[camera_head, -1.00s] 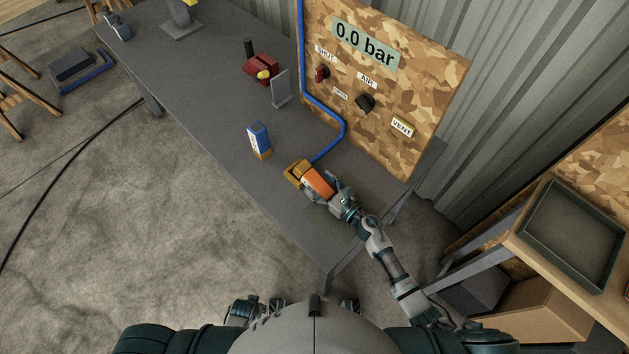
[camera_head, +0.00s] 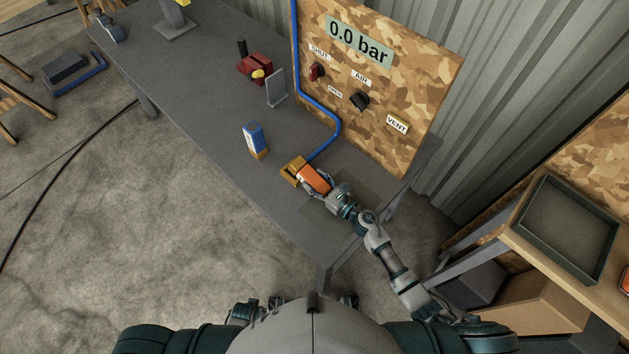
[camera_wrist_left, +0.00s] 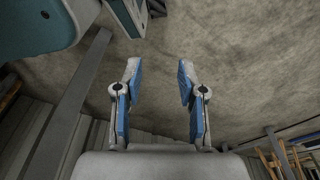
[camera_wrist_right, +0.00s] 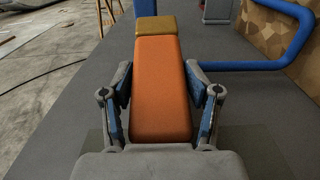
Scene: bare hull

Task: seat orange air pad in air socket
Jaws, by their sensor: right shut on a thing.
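The orange air pad (camera_head: 312,179) lies between the fingers of my right gripper (camera_head: 316,182) at the front of the grey bench. My right gripper is shut on it; in the right wrist view the orange pad (camera_wrist_right: 161,90) runs forward between both fingers. Its far end meets an ochre block (camera_head: 292,170), which looks like the air socket and also shows in the right wrist view (camera_wrist_right: 158,27). I cannot tell whether the pad sits inside the block or only touches it. My left gripper (camera_wrist_left: 158,68) is open and empty above the floor.
A blue and white box (camera_head: 255,139) stands left of the socket. A blue hose (camera_head: 325,140) runs from the socket up the gauge panel (camera_head: 415,75), which reads 0.0 bar. A red vise-like object (camera_head: 254,67) is farther back. A tray (camera_head: 520,235) sits on the right table.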

